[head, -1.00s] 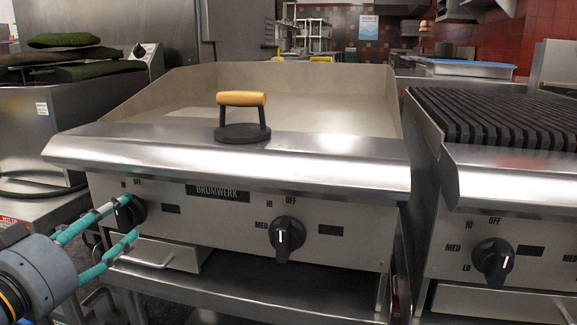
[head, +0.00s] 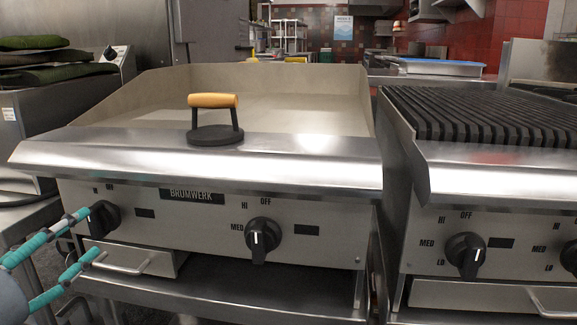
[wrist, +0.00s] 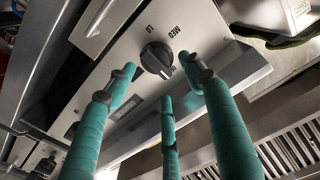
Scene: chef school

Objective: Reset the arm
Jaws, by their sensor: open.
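My gripper (head: 92,233) has teal fingers and is at the lower left of the head view, in front of the griddle's left side. Its fingers are spread open and hold nothing. The left griddle knob (head: 104,218) is just beyond the upper fingertip; whether they touch I cannot tell. In the wrist view my gripper (wrist: 160,82) shows its teal fingers apart, with a black knob (wrist: 157,58) beyond and between the tips.
The griddle (head: 300,172) carries a black press with a wooden handle (head: 213,101). Its right knob (head: 263,240) and drawer (head: 135,258) face me. A ribbed grill (head: 480,115) stands at the right. Dark green cloths (head: 50,60) lie on the unit at the left.

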